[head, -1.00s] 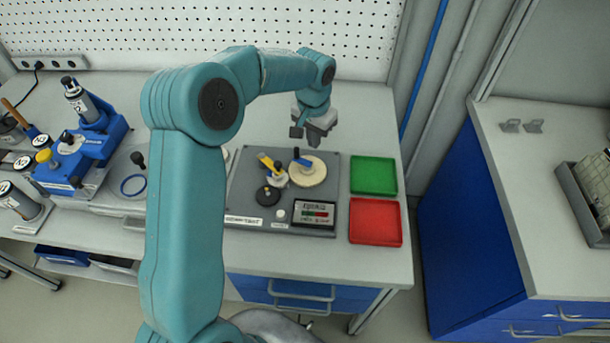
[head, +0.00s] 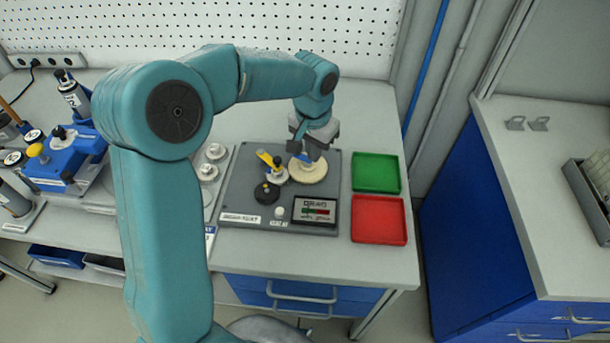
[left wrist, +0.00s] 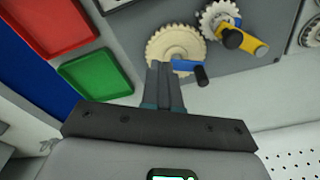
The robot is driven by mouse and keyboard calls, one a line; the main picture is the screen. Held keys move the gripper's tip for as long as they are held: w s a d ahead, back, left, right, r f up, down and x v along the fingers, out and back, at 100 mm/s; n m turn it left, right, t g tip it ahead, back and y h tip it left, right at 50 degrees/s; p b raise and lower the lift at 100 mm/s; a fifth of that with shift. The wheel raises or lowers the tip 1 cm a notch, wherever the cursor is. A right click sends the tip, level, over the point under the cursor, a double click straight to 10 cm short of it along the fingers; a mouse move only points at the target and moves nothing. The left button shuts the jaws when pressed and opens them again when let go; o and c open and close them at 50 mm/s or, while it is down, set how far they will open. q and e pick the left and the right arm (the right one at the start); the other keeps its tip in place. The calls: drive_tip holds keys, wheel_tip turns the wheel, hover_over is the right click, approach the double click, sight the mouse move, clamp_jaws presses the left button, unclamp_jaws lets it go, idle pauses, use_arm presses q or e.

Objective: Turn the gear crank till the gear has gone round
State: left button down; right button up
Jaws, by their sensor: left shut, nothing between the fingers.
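The large cream gear (head: 312,174) lies on the grey board (head: 240,195); it also shows in the left wrist view (left wrist: 165,42). Its blue crank arm (left wrist: 185,66) ends in a dark upright handle (left wrist: 201,77). A smaller pale gear (left wrist: 212,17) beside it carries a yellow crank (left wrist: 250,44). My left gripper (left wrist: 160,66) is shut and empty, its tips over the large gear's rim beside the blue crank. I cannot tell whether they touch it. In the head view the gripper (head: 308,152) hides much of the crank. My right gripper is not in view.
A display (head: 314,210) and a black knob (head: 266,193) sit at the board's front. A green tray (head: 376,188) and a red tray (head: 378,238) lie to the right. A blue fixture (head: 70,160) stands left. The bench behind the board looks clear.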

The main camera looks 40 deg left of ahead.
use_arm(q)
drive_tip(key=shift+s+a, duration=0.15)
drive_tip(key=shift+s, duration=0.05)
idle(0.3)
wheel_tip(320, 180, up, 6)
drive_tip(key=p, duration=0.4)
drive_tip(key=shift+p, duration=0.35)
